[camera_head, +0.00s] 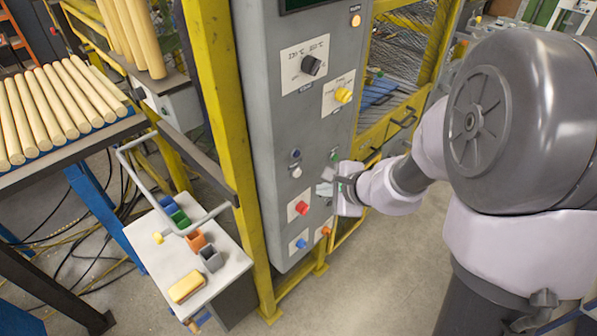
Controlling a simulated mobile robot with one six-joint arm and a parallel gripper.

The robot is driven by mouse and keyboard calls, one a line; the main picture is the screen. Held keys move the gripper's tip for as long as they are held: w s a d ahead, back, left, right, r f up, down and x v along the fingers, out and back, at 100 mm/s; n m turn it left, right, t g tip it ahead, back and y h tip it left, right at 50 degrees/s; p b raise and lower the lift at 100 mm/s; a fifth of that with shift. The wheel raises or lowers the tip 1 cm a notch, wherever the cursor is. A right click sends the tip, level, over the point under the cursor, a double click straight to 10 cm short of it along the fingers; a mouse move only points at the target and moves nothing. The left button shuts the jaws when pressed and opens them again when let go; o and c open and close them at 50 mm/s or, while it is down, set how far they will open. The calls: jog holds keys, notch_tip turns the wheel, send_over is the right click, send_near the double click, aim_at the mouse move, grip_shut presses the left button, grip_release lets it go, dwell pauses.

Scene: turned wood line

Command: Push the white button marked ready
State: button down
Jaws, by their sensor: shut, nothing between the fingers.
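A white button (296,172) sits on the front of a tall grey control panel (275,100), below a small dark blue button (295,154). The lettering near it is too small to read. My gripper (326,188) is shut and empty in front of the panel, to the right of the white button and a little lower. It looks apart from the white button. I cannot tell whether its fingertips touch the panel. My gripper hides part of the panel's right column.
The panel also bears a black knob (312,65), a yellow knob (344,95), a green button (334,155), a red button (301,208) and a blue button (301,243). A yellow post (222,120) stands left, beside a small white table (205,280).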

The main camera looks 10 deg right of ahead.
jog(key=shift+w+a, duration=0.7)
jog(key=shift+w, duration=0.2)
jog(key=shift+w+a, duration=0.7)
jog(key=shift+w, duration=0.2)
jog(key=shift+w, duration=0.1)
dwell(0.6)
jog(key=shift+w+a+b, duration=0.2)
jog(key=shift+w+b, duration=0.05)
jog(key=shift+b, duration=0.05)
jog(key=shift+w+a, duration=0.25)
dwell(0.6)
jog(key=shift+s+d, duration=0.1)
jog(key=shift+s+d+b, duration=0.4)
jog(key=shift+s, duration=0.1)
jog(key=s+d, duration=0.1)
jog(key=s, duration=0.1)
jog(key=s+d+b, duration=0.1)
jog(key=s+d, duration=0.1)
dwell(0.6)
